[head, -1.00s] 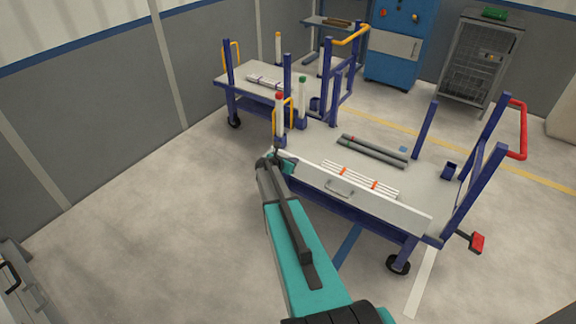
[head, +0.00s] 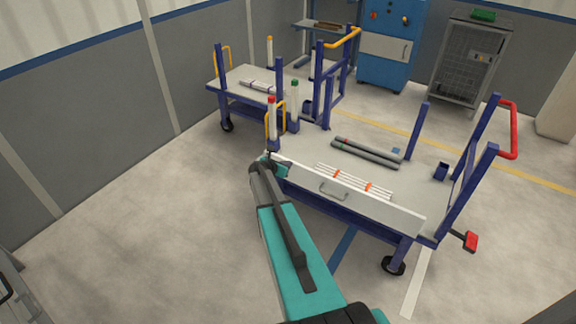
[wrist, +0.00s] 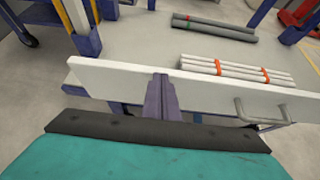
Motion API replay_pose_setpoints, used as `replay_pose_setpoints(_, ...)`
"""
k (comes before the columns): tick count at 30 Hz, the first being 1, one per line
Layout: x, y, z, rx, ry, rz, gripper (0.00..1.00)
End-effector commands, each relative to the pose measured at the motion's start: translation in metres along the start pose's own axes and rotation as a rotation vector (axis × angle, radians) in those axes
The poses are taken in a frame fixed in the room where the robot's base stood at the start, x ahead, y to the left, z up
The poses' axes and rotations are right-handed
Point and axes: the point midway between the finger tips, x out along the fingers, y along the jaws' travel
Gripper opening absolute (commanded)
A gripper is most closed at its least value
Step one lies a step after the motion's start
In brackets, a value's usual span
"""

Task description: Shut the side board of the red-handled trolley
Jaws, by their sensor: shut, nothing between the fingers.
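The red-handled trolley (head: 403,168) stands right of centre in the head view, its red handle (head: 515,128) at the right end. Its long pale side board (head: 385,207) stands roughly upright along the near edge, with a grey handle on its outer face. I cannot tell whether it is latched. My gripper (head: 268,157) is near the board's left end, its tips small there. In the wrist view the shut, empty fingers (wrist: 160,90) reach the outer face of the board (wrist: 210,89), left of its handle (wrist: 262,115); they look touching or very close.
On the trolley bed lie grey pipes (head: 365,153) and a strapped bundle of white pipes (head: 352,181). A yellow-handled trolley (head: 240,85) stands behind to the left. Upright posts with red and green tops stand near the board's left end. The floor at left is clear.

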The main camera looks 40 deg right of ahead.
Motion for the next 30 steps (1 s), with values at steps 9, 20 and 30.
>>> replay_pose_setpoints(9, -0.033, -0.001, -0.015, 0.001, -0.001, 0.001, 0.0)
replay_pose_setpoints(20, -0.074, -0.002, -0.005, 0.001, -0.001, 0.0, 0.0)
replay_pose_setpoints(30, -0.112, -0.002, 0.005, 0.001, -0.001, -0.001, 0.0)
